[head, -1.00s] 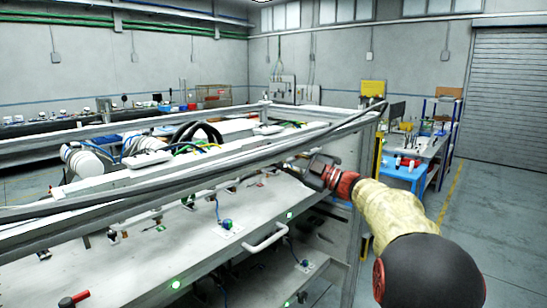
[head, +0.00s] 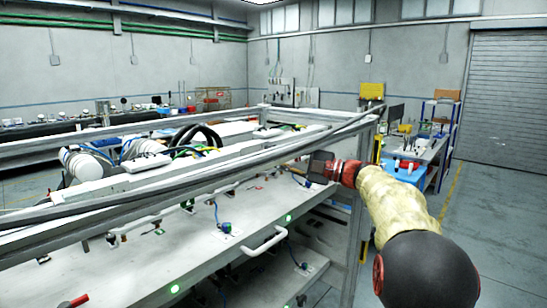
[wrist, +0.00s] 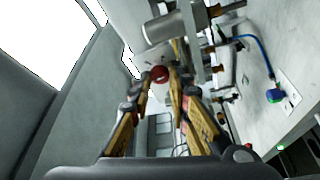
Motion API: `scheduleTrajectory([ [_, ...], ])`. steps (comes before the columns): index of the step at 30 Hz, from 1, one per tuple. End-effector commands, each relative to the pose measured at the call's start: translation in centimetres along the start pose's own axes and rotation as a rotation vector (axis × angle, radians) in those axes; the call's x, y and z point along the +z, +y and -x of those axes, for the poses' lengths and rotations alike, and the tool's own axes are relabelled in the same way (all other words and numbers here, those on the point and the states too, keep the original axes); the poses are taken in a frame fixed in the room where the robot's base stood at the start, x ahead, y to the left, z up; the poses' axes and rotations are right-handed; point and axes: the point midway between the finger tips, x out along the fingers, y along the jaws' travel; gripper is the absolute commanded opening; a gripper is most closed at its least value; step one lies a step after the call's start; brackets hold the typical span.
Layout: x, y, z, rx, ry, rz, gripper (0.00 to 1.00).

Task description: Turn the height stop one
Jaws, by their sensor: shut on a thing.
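My gripper (head: 318,167) is at the right end of the long grey machine, under its upper rail; its fingers are hard to make out in the head view. In the wrist view, my gripper's two orange and black fingers (wrist: 160,82) close in on a small round red knob (wrist: 160,73), which looks like the height stop. The knob sits between the fingertips, beside a grey metal cylinder and bracket. My gripper is shut on it. The knob cannot be picked out in the head view, and its mount is partly hidden by the fingers.
Metal rails (head: 200,180) run along the machine close to my gripper. A grey cylinder (wrist: 165,27) and a blue-cabled sensor (wrist: 274,95) are near the fingers. A white handle (head: 265,243) sticks out of the machine's front panel. The floor at the right is open.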

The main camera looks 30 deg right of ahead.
Motion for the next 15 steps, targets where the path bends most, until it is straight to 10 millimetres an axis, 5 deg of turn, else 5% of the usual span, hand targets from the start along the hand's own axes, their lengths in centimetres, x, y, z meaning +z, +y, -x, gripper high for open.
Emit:
scheduleTrajectory([
  [7,0.06,-0.17,0.00,-0.002,0.000,-0.003,0.00],
  [8,0.06,-0.17,0.00,-0.002,0.000,-0.003,0.20],
  [15,0.04,-0.09,-0.01,-0.001,0.000,-0.002,0.34],
])
